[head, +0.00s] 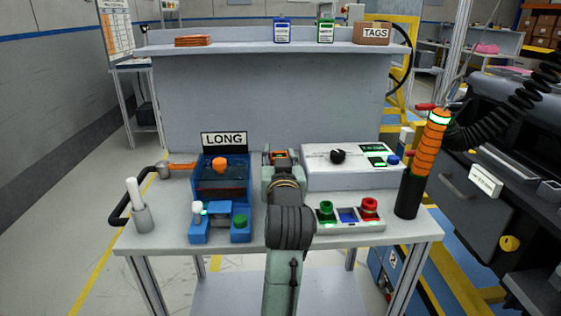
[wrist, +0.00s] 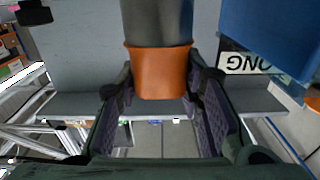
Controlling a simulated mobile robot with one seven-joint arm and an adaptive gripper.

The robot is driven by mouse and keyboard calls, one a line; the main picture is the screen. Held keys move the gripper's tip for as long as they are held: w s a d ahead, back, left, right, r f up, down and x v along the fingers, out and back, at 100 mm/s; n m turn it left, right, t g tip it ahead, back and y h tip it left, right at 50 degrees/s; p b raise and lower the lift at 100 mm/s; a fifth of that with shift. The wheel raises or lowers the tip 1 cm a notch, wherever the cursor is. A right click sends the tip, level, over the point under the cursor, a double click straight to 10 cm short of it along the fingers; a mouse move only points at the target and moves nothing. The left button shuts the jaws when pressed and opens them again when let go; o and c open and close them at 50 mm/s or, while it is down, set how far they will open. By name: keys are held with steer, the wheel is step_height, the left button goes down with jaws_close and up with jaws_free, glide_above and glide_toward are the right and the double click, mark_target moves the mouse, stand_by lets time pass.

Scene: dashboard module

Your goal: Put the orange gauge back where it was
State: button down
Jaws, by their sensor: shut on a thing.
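The orange gauge (wrist: 162,72) shows in the wrist view as an orange band with a dark grey part above it. My gripper (wrist: 160,88) has a finger on each side of the orange band and is shut on it. In the head view my gripper (head: 281,156) is over the back middle of the table, between the blue LONG box and the white box. A little orange shows between its fingers; my arm hides much of this area. A tray (head: 348,226) at front right holds a green piece (head: 326,210), a blue square (head: 347,215) and a red piece (head: 370,207).
The blue LONG box (head: 207,188) with an orange knob stands close left. The white box (head: 350,178) with a black dial is close right. A black-and-orange tool (head: 420,165) stands at the table's right edge. A cup (head: 141,217) is at far left.

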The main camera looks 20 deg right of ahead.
steer(key=shift+w+d, duration=0.4)
steer(key=shift+w, duration=0.25)
step_height(320, 180, down, 4)
steer(key=shift+r+p, duration=0.25)
steer(key=shift+p, duration=0.15)
steer(key=shift+f+b, duration=0.4)
steer(key=shift+f, duration=0.25)
